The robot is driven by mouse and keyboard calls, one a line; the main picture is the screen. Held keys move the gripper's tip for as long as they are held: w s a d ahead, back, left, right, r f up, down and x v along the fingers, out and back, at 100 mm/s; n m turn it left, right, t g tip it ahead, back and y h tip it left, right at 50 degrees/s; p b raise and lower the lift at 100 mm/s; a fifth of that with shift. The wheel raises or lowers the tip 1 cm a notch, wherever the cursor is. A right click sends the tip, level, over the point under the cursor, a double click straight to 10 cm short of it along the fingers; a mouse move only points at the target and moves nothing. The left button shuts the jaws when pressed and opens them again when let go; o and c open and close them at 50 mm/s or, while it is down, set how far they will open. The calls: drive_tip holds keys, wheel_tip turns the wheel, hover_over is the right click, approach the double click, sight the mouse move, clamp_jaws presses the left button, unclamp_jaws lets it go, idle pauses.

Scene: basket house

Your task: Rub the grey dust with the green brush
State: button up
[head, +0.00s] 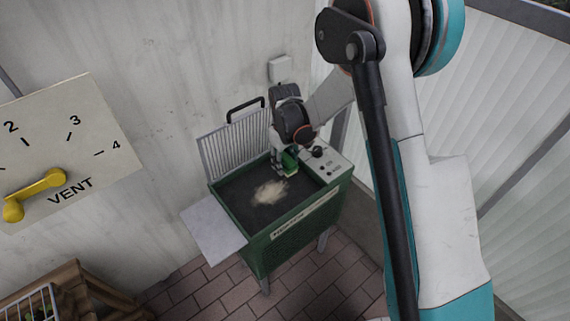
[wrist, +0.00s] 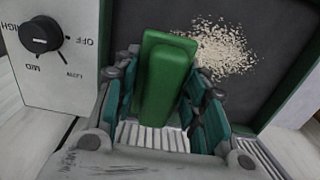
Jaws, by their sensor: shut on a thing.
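The green brush (head: 290,161) is held in my gripper (head: 283,163) over the back right part of a green grill-like box. In the wrist view the brush (wrist: 165,80) stands between the two fingers of my gripper (wrist: 163,100), which are shut on it. The dust (head: 269,192) is a pale beige speckled patch, not clearly grey, on the dark bed (head: 240,193) of the box. It also shows in the wrist view (wrist: 224,50), just right of and beyond the brush. The brush's underside is hidden, so I cannot tell whether it touches the bed.
A control panel (head: 325,165) with a black knob (wrist: 41,35) lies at the box's right. The ribbed lid (head: 235,146) stands open at the back. A pale side shelf (head: 213,228) is on the left. Walls stand close behind and to the right.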

drive_tip(key=shift+r+p, duration=0.55)
drive_tip(key=shift+r, duration=0.7)
